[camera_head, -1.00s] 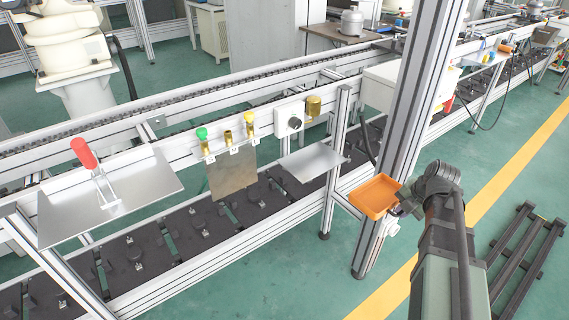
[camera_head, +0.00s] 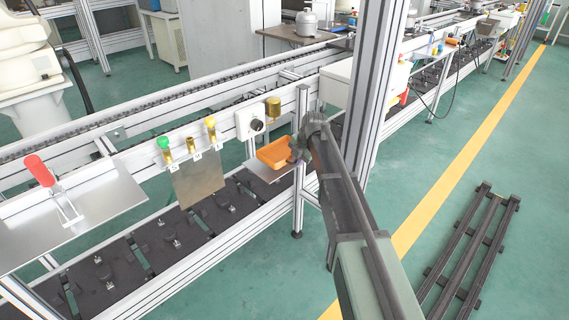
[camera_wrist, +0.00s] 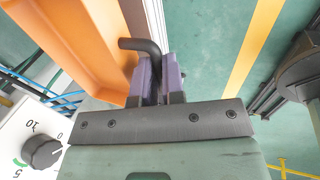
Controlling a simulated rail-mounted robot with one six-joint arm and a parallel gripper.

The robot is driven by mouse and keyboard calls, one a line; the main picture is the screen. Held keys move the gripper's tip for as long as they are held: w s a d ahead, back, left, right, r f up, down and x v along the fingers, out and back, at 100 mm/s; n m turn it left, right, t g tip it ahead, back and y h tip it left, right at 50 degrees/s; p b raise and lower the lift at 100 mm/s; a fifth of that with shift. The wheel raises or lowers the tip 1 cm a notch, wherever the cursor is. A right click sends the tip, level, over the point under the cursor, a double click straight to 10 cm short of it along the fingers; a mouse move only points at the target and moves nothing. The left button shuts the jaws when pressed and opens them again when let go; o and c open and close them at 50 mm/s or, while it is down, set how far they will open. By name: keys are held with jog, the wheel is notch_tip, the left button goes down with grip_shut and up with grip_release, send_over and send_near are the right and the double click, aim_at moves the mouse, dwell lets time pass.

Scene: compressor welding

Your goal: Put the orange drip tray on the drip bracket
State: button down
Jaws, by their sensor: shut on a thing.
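The orange drip tray (camera_head: 274,152) is a shallow open tray, held up below the dial panel. In the wrist view the tray (camera_wrist: 75,40) fills the upper left, with a dark bent handle at its edge. My gripper (camera_head: 298,150) is at the tray's right end; in the wrist view its purple fingers (camera_wrist: 158,74) are shut on that handle. A flat grey plate (camera_head: 268,175), which looks like the drip bracket, is directly below the tray and partly covered by it. I cannot tell whether the tray touches the plate.
A white box with a black dial (camera_head: 251,124) and a brass cylinder (camera_head: 273,107) are just above the tray. An upright post (camera_head: 298,200) stands close by the gripper, and a thick column (camera_head: 372,100) is to the right. Green and yellow knobs (camera_head: 187,137) are left.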

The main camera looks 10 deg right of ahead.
aim_at(290, 168)
jog(key=w+a, duration=0.2)
jog(key=w, duration=0.1)
jog(key=shift+w+a, duration=0.25)
jog(key=shift+a, duration=0.05)
notch_tip(290, 168, down, 4)
jog(key=b, duration=0.4)
jog(key=shift+r, duration=0.25)
jog(key=c, duration=1.7)
grip_release()
jog(key=shift+f, duration=0.2)
jog(key=o, duration=0.5)
jog(key=shift+s, duration=0.1)
